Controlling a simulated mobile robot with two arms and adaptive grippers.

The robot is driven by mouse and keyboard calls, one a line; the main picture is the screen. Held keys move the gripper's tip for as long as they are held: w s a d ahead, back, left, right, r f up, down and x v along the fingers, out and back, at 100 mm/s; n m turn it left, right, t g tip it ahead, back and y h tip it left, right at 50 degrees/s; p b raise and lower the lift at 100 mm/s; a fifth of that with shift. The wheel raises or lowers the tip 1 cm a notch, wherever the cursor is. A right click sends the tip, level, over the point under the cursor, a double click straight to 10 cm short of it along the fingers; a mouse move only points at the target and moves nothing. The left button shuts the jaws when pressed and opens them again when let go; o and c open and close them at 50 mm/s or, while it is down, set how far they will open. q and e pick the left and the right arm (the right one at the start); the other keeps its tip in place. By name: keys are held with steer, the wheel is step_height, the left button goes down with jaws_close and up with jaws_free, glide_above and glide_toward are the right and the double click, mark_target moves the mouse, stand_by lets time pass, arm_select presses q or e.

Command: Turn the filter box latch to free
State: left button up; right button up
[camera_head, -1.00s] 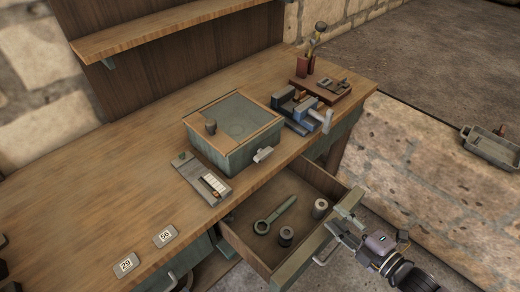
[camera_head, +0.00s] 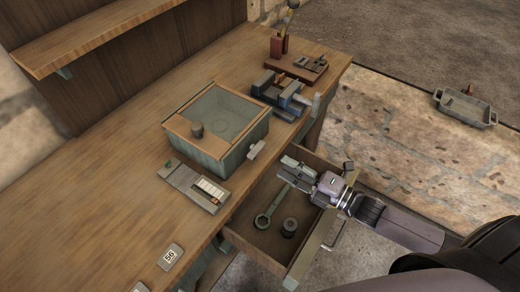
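The filter box (camera_head: 222,158) is a grey-green box with a wooden-rimmed, glassy top, standing on the bench. A dark round knob (camera_head: 197,131) is on its top. A pale latch-like handle (camera_head: 257,150) sticks out from its right front side. My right gripper (camera_head: 287,170) is over the open drawer, right of and slightly below that handle in the picture, and apart from it. Its fingers are spread with a gap between them and nothing seen in it. My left gripper is not in view.
The open drawer (camera_head: 262,243) holds a ring wrench (camera_head: 270,208) and a dark spool (camera_head: 289,227). A blue-grey vise (camera_head: 280,94) stands behind the box. A tray with a white strip (camera_head: 195,187) lies in front. A number plate (camera_head: 171,257) lies lower left.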

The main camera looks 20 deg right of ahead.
mark_target(260, 152)
steer(key=p+x, duration=0.1)
steer(key=x, duration=0.8)
steer(key=shift+w+a, duration=0.15)
steer(key=shift+c, duration=0.5)
jaws_close()
